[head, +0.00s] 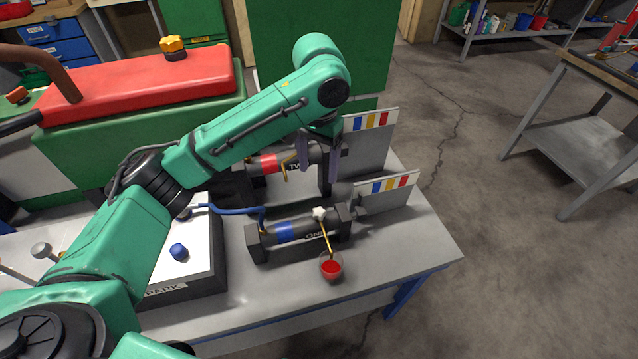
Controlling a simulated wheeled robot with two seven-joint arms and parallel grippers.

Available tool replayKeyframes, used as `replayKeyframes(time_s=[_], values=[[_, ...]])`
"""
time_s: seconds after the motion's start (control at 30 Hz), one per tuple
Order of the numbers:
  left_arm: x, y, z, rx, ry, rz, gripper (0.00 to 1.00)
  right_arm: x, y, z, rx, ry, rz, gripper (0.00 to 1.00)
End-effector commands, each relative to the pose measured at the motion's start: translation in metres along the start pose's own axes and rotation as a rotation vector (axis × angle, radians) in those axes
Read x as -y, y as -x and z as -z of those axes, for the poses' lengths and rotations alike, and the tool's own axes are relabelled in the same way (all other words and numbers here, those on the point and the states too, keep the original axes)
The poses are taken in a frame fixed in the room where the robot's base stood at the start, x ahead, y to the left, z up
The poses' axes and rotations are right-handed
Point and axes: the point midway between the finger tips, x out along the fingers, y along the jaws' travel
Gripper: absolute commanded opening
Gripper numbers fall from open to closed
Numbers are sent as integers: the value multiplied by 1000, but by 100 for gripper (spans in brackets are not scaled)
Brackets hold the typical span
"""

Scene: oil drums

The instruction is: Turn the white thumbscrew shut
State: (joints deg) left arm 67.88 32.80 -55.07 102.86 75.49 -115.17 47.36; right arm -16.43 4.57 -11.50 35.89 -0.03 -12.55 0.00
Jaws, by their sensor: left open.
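The small white thumbscrew (320,213) sits on top of the near dark drum marked ONE (300,229), which lies on its side with a blue band. A thin yellow spout (327,240) runs from beside the thumbscrew down to a small cup (330,272) with red contents. My left gripper (319,162) points down, open, its two grey fingers apart. In the picture it is above the thumbscrew, near the far drum marked TW (268,164), and partly covers that drum. I cannot tell if a finger touches it. My right gripper is out of view.
A blue hose (235,209) reaches the near drum. A dark box with a white top (200,245) stands at left. The grey table (425,240) is bare at right.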

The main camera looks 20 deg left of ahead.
Motion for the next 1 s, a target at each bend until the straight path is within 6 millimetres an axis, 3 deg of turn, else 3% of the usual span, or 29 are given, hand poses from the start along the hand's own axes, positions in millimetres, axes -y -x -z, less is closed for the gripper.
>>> replayKeyframes(time_s=[0.17, 0.43, 0.6, 0.7, 1.0], values=[[0, -16, 0, 3, -1, -1, 71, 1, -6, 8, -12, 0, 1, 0], [0, -81, -1, 4, 1, 1, 71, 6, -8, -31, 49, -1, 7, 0], [0, -122, -1, 3, 0, 1, 71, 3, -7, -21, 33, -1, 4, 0], [0, -137, 0, 1, -1, 0, 71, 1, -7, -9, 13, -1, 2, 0], [0, -145, 0, -1, -1, 0, 71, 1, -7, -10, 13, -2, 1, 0]])
